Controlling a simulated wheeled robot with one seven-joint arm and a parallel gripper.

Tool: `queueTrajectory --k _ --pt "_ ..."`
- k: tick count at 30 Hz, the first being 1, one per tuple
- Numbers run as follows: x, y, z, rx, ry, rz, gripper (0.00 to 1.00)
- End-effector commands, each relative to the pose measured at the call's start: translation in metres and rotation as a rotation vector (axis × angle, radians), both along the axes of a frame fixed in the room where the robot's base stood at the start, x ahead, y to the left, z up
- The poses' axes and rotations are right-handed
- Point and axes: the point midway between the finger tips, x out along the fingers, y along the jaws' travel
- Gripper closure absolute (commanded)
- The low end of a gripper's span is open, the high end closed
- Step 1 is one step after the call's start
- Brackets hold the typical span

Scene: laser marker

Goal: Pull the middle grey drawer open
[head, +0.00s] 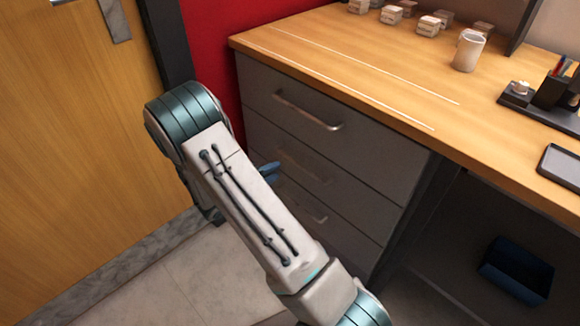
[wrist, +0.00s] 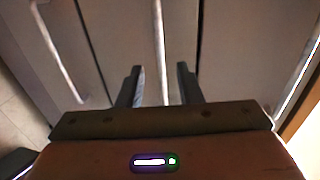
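The grey drawer unit stands under the desk, and its middle drawer (head: 345,196) looks closed, level with the drawers above and below. Its bar handle (head: 303,165) is dim in the head view. In the wrist view the middle handle (wrist: 159,45) runs down between the two fingers of my gripper (wrist: 160,84). The fingers are apart, one on each side of the bar, with gaps to it; how deep they reach past it I cannot tell. In the head view my arm hides most of the gripper; only bluish fingers (head: 269,172) show near the drawer front.
The top drawer's handle (head: 308,111) and the bottom drawer's handle lie above and below. The wooden desktop (head: 380,65) bears a white cup (head: 468,51), several small boxes and a dark tray (head: 562,167). A blue bin (head: 516,270) sits under the desk. A wooden door is at left.

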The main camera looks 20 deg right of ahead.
Motion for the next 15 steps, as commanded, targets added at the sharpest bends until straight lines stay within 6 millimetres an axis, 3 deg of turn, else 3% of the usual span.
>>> queueTrajectory --k 6,15 --pt "0.015 -0.043 -0.012 0.001 -0.002 -0.004 0.68" --pt "0.026 -0.07 -0.016 0.002 -0.001 0.0 0.68"
